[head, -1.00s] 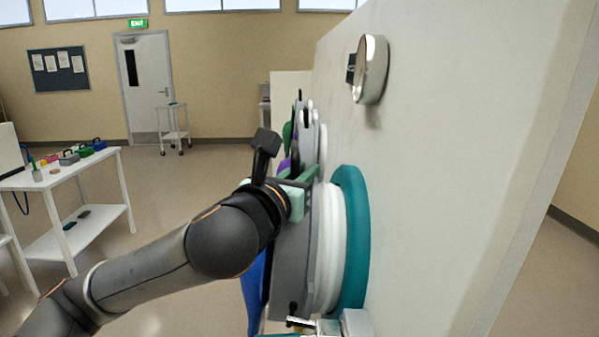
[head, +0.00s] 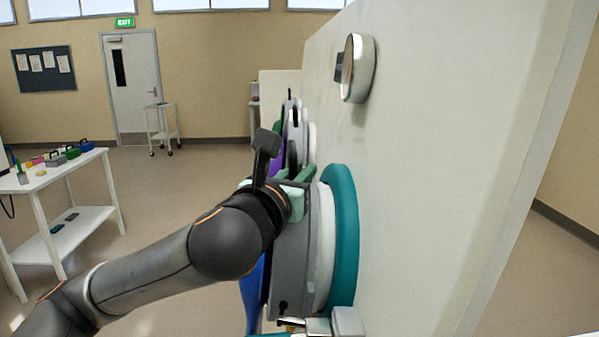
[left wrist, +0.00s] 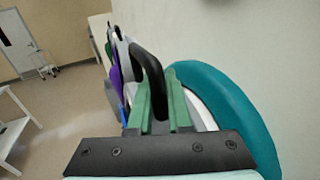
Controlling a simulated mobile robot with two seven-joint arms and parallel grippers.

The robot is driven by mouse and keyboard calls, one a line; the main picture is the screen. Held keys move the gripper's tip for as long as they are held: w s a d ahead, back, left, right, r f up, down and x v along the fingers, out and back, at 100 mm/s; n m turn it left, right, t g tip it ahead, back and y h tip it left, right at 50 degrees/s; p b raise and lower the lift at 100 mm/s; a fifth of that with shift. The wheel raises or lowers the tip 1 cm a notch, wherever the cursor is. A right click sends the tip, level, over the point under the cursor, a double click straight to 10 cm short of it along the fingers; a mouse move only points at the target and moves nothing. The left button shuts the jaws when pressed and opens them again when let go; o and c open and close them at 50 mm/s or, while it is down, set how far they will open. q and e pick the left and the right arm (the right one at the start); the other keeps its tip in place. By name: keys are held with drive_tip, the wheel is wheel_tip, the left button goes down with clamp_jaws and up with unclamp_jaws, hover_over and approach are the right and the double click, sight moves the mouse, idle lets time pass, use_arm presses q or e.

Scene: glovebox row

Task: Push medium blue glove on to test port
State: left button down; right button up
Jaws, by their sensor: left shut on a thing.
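The test port is a teal ring (head: 343,240) on the pale wall, with a white ring (head: 324,245) just inside it. A grey round plate (head: 288,265) stands upright against the white ring, with a blue glove (head: 252,290) hanging from its left side. My left gripper (head: 298,184) is at the top of the plate. In the left wrist view, its green fingers (left wrist: 157,105) are shut around a black loop handle (left wrist: 150,72). The teal ring (left wrist: 225,95) is right of the fingers. My arm hides part of the plate and glove. My right gripper is not seen.
Farther along the wall are other ports with a purple glove (head: 276,160). A round gauge (head: 358,68) sits on the wall above. A metal latch-like part (head: 318,326) is at the port's bottom. A white table (head: 75,172) with small items stands left; floor between is clear.

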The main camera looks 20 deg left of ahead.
sight(320, 191)
use_arm(q)
drive_tip(key=shift+w+d, duration=0.25)
drive_tip(key=shift+d, duration=0.3)
drive_tip(key=shift+w+d, duration=0.25)
drive_tip(key=shift+d, duration=0.3)
idle(0.5)
drive_tip(key=shift+d, duration=0.35)
idle(0.8)
